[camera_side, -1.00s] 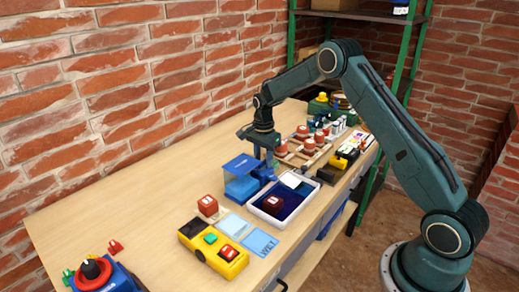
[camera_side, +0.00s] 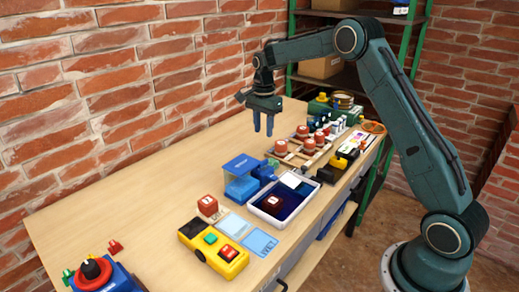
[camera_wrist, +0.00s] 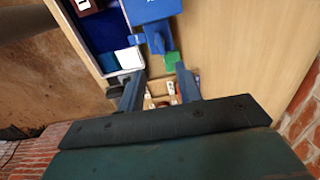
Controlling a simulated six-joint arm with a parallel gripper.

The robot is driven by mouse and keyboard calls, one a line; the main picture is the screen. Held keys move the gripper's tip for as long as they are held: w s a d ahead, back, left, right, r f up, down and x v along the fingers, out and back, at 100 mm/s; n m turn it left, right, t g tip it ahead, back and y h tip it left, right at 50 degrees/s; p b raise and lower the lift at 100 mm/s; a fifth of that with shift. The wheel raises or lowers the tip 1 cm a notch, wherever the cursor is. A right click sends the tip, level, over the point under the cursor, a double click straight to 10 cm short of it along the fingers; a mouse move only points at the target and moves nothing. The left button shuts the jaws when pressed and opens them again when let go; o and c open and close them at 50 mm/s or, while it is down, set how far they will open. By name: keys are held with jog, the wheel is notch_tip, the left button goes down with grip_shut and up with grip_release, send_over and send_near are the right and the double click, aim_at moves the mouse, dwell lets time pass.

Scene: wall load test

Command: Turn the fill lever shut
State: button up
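The blue fill station (camera_side: 242,188) stands on the bench behind the dark-blue tray and also shows in the wrist view (camera_wrist: 150,10). A blue fitting (camera_wrist: 157,40) projects from it. A green piece (camera_wrist: 172,61) at the fitting's end looks like the lever handle; in the side view (camera_side: 272,163) it is small. I cannot tell whether the lever is open or shut. My gripper (camera_side: 263,132) hangs above and behind the station, its fingers pointing down. It is open and empty, with a clear gap between its fingertips (camera_wrist: 160,80), apart from the green piece.
The white-rimmed tray (camera_side: 266,214) holds a red block and a white block (camera_side: 291,180). Red-topped parts (camera_side: 309,144) crowd the bench beyond. A yellow device (camera_side: 215,250) and a red knob unit (camera_side: 92,272) stand nearer. Bench along the brick wall is clear.

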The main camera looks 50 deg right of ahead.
jog(key=shift+r, duration=1.05)
jog(key=s+a+r+n+t, duration=0.1)
jog(key=s+a+r+n, duration=0.4)
jog(key=s+r, duration=0.25)
jog(key=s+a+r+n+t, duration=0.2)
jog(key=s+a+r+n, duration=0.25)
jog(key=s+r, duration=0.35)
jog(key=s+a+f+n+t, duration=0.1)
jog(key=s+a+n, duration=0.1)
jog(key=s, duration=0.4)
jog(key=s+a+f+n, duration=0.2)
jog(key=s+n, duration=0.1)
jog(key=s, duration=0.4)
jog(key=s+a+f+n+t, duration=0.1)
jog(key=s+a+n, duration=0.1)
jog(key=s, duration=0.5)
jog(key=shift+s+a+f+n+t, duration=0.15)
jog(key=shift+s+f+n+t, duration=0.15)
jog(key=shift+n, duration=0.55)
